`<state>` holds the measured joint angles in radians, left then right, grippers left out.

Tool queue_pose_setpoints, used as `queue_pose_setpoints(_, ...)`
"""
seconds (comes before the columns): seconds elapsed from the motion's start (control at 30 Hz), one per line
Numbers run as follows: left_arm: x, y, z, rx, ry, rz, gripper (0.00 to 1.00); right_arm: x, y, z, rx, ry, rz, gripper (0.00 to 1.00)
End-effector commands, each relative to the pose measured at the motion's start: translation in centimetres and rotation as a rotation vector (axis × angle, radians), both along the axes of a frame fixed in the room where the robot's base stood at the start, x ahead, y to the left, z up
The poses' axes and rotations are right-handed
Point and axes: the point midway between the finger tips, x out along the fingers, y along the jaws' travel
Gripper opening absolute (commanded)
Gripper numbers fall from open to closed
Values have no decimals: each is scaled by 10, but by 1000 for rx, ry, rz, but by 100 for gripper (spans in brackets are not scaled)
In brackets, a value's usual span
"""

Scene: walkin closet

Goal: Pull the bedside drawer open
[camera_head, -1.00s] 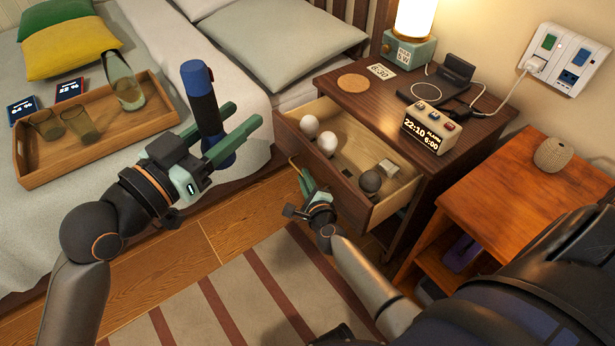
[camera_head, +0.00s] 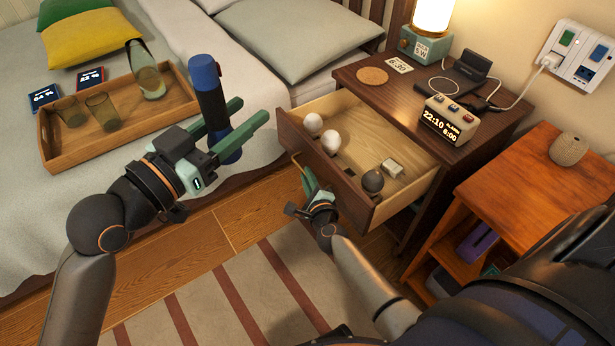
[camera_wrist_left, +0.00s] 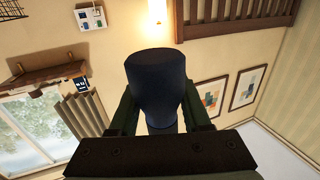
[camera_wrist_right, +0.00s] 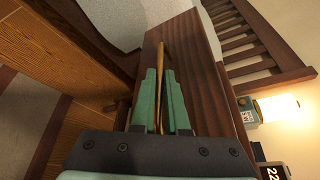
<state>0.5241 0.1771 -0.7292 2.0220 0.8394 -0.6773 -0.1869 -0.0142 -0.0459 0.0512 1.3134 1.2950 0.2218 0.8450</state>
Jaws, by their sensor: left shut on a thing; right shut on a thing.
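The bedside drawer (camera_head: 330,172) is pulled well out of the dark wooden nightstand (camera_head: 385,90). Inside lie two white balls, a dark ball and a small pale box. My right gripper (camera_head: 309,180) is shut on the thin brass drawer handle (camera_head: 297,163). In the right wrist view the handle (camera_wrist_right: 163,58) runs between the green fingers (camera_wrist_right: 161,98), against the wooden drawer front.
On the bed, a wooden tray (camera_head: 60,163) holds glasses and a carafe. The nightstand bears a lamp (camera_head: 428,30), clock (camera_head: 448,120) and charger (camera_head: 465,72). An orange side table (camera_head: 530,190) stands at right. Striped rug and floor are clear in front.

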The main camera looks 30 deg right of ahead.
Motion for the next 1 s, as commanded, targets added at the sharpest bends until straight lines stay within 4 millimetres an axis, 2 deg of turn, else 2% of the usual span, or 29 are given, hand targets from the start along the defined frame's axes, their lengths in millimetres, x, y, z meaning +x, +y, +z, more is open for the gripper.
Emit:
queue_pose_setpoints(0.1, 0, 0, 1, -1, -2, 0, 0, -1, 0, -1, 0, 2, -1, 0)
queue_pose_setpoints(0.13, 0, 0, 1, -1, -2, 0, 0, -1, 0, -1, 0, 2, -1, 16)
queue_pose_setpoints(0.37, 0, 0, 1, -1, -2, 0, 0, 0, 0, -1, 0, 1, -1, 42)
queue_pose_setpoints(0.73, 0, 0, 4, -1, -2, 0, 0, -7, 2, 2, -1, 2, 0, 42)
queue_pose_setpoints(0.87, 0, 0, 12, -2, -2, 0, 0, -24, 6, 7, 1, 3, 0, 42)
queue_pose_setpoints(1.0, 0, 0, 19, -1, -2, 0, 0, -52, 13, 13, 0, 4, 0, 42)
